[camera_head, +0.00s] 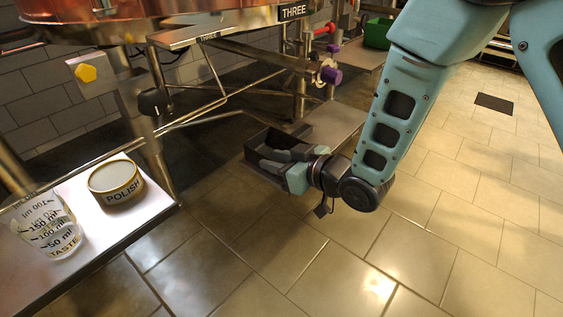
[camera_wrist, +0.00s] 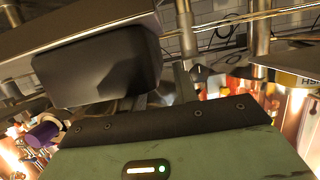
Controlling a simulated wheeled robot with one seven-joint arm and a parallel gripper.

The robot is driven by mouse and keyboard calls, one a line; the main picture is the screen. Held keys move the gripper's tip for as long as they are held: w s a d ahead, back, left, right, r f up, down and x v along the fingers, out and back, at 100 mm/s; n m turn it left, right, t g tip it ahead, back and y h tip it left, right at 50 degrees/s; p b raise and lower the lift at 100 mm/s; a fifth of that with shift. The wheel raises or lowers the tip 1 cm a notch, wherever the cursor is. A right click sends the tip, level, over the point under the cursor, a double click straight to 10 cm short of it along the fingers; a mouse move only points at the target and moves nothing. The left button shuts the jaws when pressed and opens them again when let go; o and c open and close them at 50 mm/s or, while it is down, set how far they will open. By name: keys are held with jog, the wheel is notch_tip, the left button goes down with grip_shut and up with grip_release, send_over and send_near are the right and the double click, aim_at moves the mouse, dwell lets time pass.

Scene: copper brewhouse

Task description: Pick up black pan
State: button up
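The black pan (camera_head: 263,138) looks like a dark open rectangular box at the left end of a low grey platform (camera_head: 338,122) in the head view. My gripper (camera_head: 268,159) is at the pan's near side, its dark fingers overlapping the pan in the picture. The fingers hide part of the pan's near wall, and I cannot tell whether they touch it. In the wrist view a large dark rounded block (camera_wrist: 100,65) lies under a long grey edge. I cannot tell whether it is a finger or part of the pan. The finger gap is not clear.
A metal shelf at the left (camera_head: 105,238) holds a POLISH tin (camera_head: 116,184) and a clear measuring cup (camera_head: 48,226). Copper vessels and metal pipes (camera_head: 225,98) stand above and behind. A green bin (camera_head: 378,33) is farther back. The tiled floor at the right is mostly clear.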

jog(key=shift+x, duration=0.8)
grip_shut()
